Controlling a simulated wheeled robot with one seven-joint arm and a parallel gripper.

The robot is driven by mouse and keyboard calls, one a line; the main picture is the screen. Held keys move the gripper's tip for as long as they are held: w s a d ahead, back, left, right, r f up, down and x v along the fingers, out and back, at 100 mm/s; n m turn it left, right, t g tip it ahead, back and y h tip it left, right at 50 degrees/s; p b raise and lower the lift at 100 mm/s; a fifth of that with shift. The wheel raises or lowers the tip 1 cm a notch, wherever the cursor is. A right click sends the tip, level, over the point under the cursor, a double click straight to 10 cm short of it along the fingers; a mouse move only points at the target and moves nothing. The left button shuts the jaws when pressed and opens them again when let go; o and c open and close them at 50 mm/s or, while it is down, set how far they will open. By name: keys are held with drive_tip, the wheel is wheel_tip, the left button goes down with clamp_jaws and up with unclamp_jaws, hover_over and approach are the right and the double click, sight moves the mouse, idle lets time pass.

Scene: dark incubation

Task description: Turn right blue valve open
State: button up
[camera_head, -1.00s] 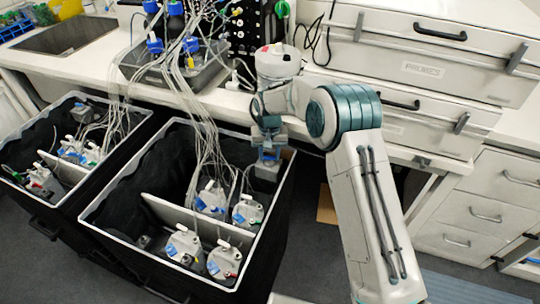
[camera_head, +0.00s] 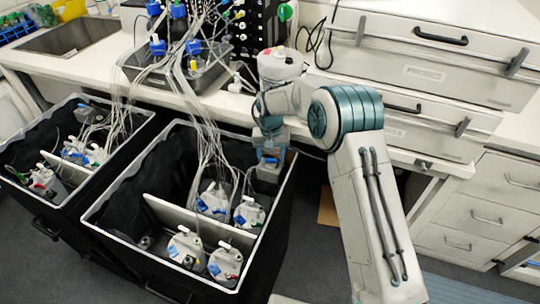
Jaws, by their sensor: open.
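The jaws are open. They are small and partly merged with the blue in the picture, so I cannot tell whether they touch the valve or straddle it. The valve's handle direction is hidden.
The left bin (camera_head: 56,200) stands beside the right one. Tubes (camera_head: 205,120) hang down left of my gripper. The counter edge (camera_head: 235,108) runs behind it.

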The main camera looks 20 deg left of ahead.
sight(271, 159)
wheel_tip(271, 159, up, 7)
drive_tip(key=p, duration=0.3)
